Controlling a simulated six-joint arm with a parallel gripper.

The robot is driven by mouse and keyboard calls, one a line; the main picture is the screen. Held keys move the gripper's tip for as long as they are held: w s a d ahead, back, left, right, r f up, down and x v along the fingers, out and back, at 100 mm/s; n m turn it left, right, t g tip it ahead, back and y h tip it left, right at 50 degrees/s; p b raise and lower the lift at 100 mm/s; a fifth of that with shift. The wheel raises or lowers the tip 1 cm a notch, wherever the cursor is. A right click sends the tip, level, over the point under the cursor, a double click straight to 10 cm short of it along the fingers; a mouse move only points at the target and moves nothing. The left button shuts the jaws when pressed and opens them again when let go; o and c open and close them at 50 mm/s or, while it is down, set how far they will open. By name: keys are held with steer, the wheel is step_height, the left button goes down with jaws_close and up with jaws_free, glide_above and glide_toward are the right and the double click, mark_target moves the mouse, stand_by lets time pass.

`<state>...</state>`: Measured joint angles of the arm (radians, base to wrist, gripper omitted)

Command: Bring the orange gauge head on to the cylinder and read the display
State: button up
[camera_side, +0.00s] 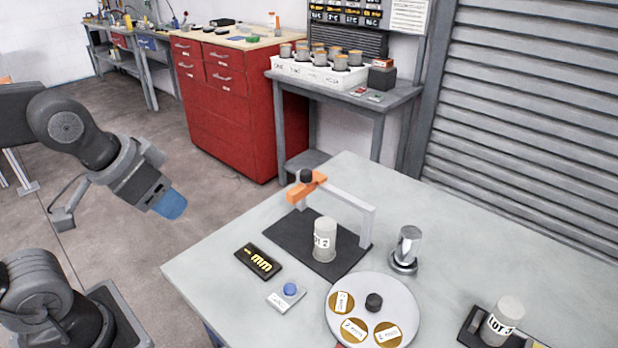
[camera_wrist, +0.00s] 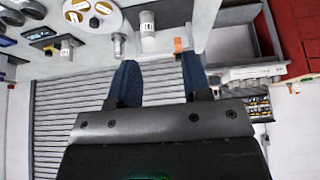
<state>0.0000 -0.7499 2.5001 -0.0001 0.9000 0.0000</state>
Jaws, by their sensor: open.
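The orange gauge head (camera_side: 307,187), with a black knob, sits at the far left end of a grey bridge (camera_side: 342,194) over a dark plate. The white cylinder marked LOT 2 (camera_side: 325,240) stands upright on the plate, in front of the bridge and not under the head. The black display (camera_side: 258,262) shows a dash and "mm" in yellow. My gripper (camera_side: 170,205) is off the table to the left, well away from both. In the wrist view its blue fingers (camera_wrist: 160,83) are spread and empty; an orange part (camera_wrist: 178,45) shows beyond them.
A round plate (camera_side: 341,324) with brass discs and a black knob lies at the front. A blue button box (camera_side: 288,292) and a metal cylinder (camera_side: 407,247) flank it. A LOT 3 cylinder (camera_side: 502,321) stands at right. The table's left corner is clear.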

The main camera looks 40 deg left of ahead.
steer(key=shift+o, duration=0.8)
steer(key=shift+w+r, duration=0.15)
steer(key=shift+r, duration=0.05)
steer(key=shift+o, duration=0.4)
steer(key=w+r+g, duration=0.1)
steer(key=w+r, duration=0.3)
steer(key=w, duration=0.2)
steer(key=shift+a, duration=0.15)
steer(key=n+g, duration=0.2)
steer(key=g, duration=0.3)
glide_above(306, 172)
step_height(306, 172, down, 5)
step_height(306, 172, down, 13)
steer(key=shift+f, duration=0.1)
jaws_close()
